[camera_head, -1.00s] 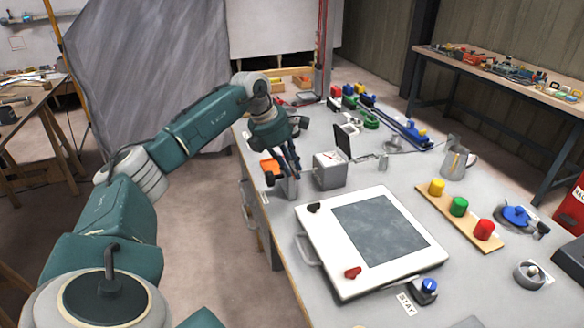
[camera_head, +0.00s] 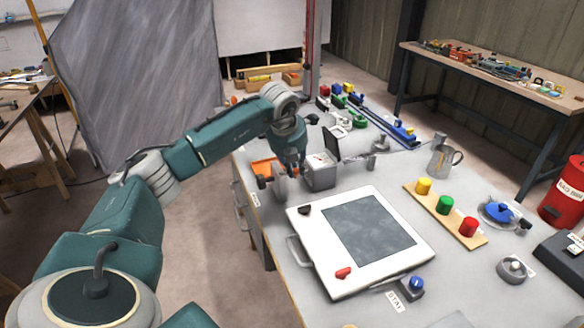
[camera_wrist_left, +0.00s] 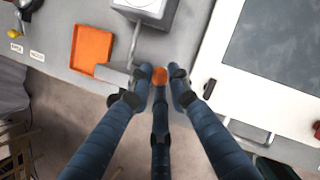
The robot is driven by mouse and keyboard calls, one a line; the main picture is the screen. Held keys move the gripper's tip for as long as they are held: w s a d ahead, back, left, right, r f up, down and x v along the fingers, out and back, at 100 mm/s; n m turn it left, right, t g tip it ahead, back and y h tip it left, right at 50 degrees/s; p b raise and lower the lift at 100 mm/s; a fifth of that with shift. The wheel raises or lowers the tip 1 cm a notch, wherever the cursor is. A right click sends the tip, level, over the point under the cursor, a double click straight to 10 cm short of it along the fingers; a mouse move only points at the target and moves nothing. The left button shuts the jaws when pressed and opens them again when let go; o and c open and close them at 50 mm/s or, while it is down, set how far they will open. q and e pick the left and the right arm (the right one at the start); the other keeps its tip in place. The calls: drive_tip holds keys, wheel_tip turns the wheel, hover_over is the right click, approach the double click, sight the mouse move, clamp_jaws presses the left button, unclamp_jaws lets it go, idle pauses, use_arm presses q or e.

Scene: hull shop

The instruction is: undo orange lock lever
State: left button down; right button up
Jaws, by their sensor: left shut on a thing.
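The lock lever's orange knob (camera_wrist_left: 160,76) shows in the left wrist view between my fingertips. My left gripper (camera_wrist_left: 161,84) is shut on it, with fingers on both sides and one below. In the head view my left gripper (camera_head: 291,168) points down beside a grey box (camera_head: 319,172) at the table's left edge. The knob itself is hidden there by the fingers. A grey block (camera_wrist_left: 115,76) and a thin grey rod (camera_wrist_left: 134,42) lie just left of the fingertips in the wrist view. My right gripper is not in view.
An orange tray (camera_wrist_left: 92,50) lies close by on the left. A white panel with a grey screen (camera_head: 325,280) lies to the right of the gripper. Coloured knobs on a wooden board (camera_head: 445,216) stand farther right. The floor beyond the table's left edge is open.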

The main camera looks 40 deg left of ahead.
use_arm(q)
drive_tip(key=shift+w+a+r+n+y, duration=0.1)
drive_tip(key=shift+w+n+y, duration=0.35)
drive_tip(key=shift+n, duration=0.45)
drive_tip(key=c, duration=1.6)
unclamp_jaws()
drive_tip(key=v, duration=1.2)
drive_tip(key=shift+w, duration=0.1)
